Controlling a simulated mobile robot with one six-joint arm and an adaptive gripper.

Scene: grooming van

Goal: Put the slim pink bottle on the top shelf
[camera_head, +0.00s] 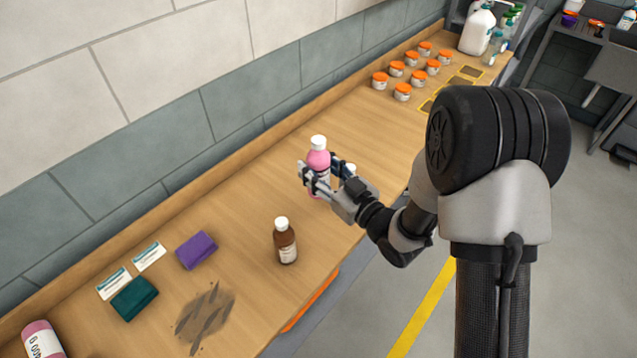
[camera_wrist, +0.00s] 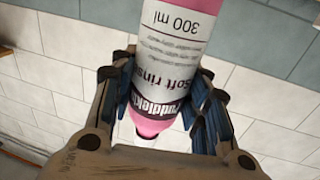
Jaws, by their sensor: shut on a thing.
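The slim pink bottle (camera_head: 318,160) has a white cap and stands upright in my gripper (camera_head: 322,173) over the wooden counter, in the head view. My gripper is shut on its body. The fingers hide its lower part, so I cannot tell whether its base touches the counter. In the wrist view the pink bottle (camera_wrist: 178,62) lies between the blue-padded fingers (camera_wrist: 163,92), its white label reading "300 ml" and "Soft rinse" upside down. I cannot make out the top shelf for certain in either view.
A brown bottle (camera_head: 285,242) stands on the counter (camera_head: 250,185) near my gripper. A white cap (camera_head: 349,169) shows behind the gripper. Another pink bottle (camera_head: 42,341), a purple cloth (camera_head: 197,250) and a green cloth (camera_head: 134,299) lie left. Several orange-lidded jars (camera_head: 402,92) and a white jug (camera_head: 478,30) stand farther back.

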